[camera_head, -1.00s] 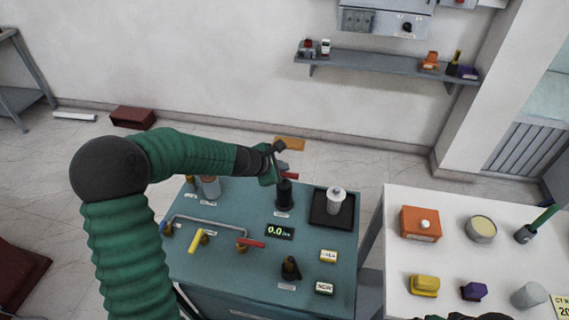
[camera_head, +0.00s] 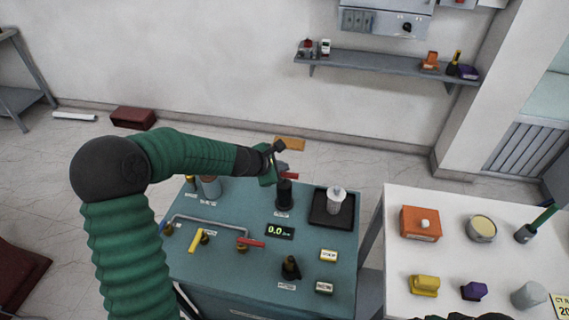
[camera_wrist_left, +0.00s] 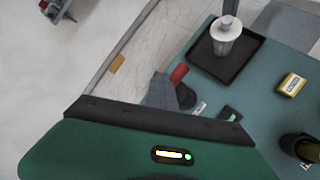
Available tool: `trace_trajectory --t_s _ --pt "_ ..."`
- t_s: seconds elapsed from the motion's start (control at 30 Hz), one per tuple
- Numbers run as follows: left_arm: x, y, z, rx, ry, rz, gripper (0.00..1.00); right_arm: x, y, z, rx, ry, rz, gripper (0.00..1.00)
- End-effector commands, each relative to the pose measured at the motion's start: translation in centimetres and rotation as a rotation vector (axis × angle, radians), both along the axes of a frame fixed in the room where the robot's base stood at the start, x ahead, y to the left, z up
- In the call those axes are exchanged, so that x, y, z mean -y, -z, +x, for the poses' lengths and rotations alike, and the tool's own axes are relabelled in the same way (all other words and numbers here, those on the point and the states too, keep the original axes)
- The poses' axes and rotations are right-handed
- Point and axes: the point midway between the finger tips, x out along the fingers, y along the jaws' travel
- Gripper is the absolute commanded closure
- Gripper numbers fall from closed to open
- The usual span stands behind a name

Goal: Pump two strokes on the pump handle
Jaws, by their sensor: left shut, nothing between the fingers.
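A black pump cylinder (camera_head: 284,195) stands upright at the back of the teal bench, with a red handle (camera_head: 289,176) at its top. My left gripper (camera_head: 277,158) is shut and empty, just behind and above the red handle. In the left wrist view the red handle (camera_wrist_left: 179,74) shows beside my left finger (camera_wrist_left: 160,90). I cannot tell whether they touch. The pump's black body (camera_wrist_left: 186,97) is partly hidden there by my gripper.
The teal bench (camera_head: 215,265) also bears a pipe with yellow and red valve levers (camera_head: 252,243), a digital display (camera_head: 279,232) and a black tray (camera_head: 318,218) with a white canister (camera_head: 335,200). A white table (camera_head: 450,260) with several items stands to the right.

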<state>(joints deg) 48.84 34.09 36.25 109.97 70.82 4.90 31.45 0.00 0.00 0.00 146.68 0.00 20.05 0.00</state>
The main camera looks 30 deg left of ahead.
Motion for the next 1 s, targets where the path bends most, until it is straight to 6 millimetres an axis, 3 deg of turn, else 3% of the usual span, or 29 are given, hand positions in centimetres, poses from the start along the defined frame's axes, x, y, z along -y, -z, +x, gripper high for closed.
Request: trace_trajectory --t_s 0.2,1.0 --pt "0.1 1.1 -0.3 -0.006 0.001 0.000 1.00 0.0 1.1 0.0 0.000 0.000 0.000 0.01" --pt "0.1 -0.3 -0.3 -0.005 0.000 -0.002 1.00 0.0 -0.1 0.0 0.000 0.000 0.000 0.01"
